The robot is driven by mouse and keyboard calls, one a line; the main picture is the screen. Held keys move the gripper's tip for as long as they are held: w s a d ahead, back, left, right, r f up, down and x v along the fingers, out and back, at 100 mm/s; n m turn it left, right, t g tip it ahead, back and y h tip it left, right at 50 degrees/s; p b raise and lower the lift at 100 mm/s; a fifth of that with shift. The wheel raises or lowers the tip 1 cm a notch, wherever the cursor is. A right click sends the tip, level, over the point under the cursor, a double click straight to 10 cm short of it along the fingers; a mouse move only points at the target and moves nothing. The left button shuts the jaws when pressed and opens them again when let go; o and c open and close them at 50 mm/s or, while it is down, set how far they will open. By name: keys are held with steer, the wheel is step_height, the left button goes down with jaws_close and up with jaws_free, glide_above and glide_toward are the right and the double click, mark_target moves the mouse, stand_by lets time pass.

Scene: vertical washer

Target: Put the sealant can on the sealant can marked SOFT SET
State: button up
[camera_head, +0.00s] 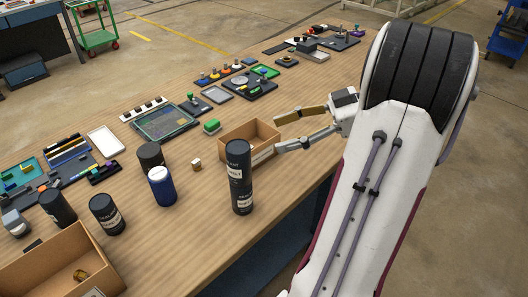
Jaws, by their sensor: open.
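Two black sealant cans stand stacked near the table's front edge. The upper can (238,160) has a pale label and sits upright on the lower can (242,197), roughly in line with it. The small print on the labels is too blurred to read surely, so I cannot confirm which one says SOFT SET. My gripper (278,133) is open and empty, to the right of and beyond the stack, apart from it. Its fingers are spread beside the small cardboard box. More black cans (105,213) (57,206) stand at the left.
An open cardboard box (234,135) lies behind the stack. A blue can (161,190), a dark can (150,156) and a small wooden block (196,165) stand to its left. Another box (30,260) is at lower left. The wood table (185,245) is clear in front.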

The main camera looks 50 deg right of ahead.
steer(key=w+a+r+m+t+h, duration=0.1)
steer(key=w+r+m+t+h, duration=0.15)
steer(key=w+r+h, duration=0.5)
steer(key=w+a+r+m+t+h, duration=0.15)
steer(key=w+r+t+h, duration=0.3)
steer(key=w+r, duration=0.55)
steer(key=s+a+f+m+g+y, duration=0.1)
steer(key=s+a+f+m+g, duration=0.1)
steer(key=s+a+f+g, duration=0.3)
steer(key=s+a+f+m+g+y, duration=0.1)
steer(key=s+a+f+m+g, duration=0.2)
steer(key=s+a+f, duration=1.1)
steer(key=s+a+g, duration=0.3)
steer(key=s+a, duration=0.2)
steer(key=a, duration=0.2)
steer(key=shift+s+a+f, duration=0.2)
steer(key=shift+s+f, duration=0.05)
steer(key=shift+f, duration=0.05)
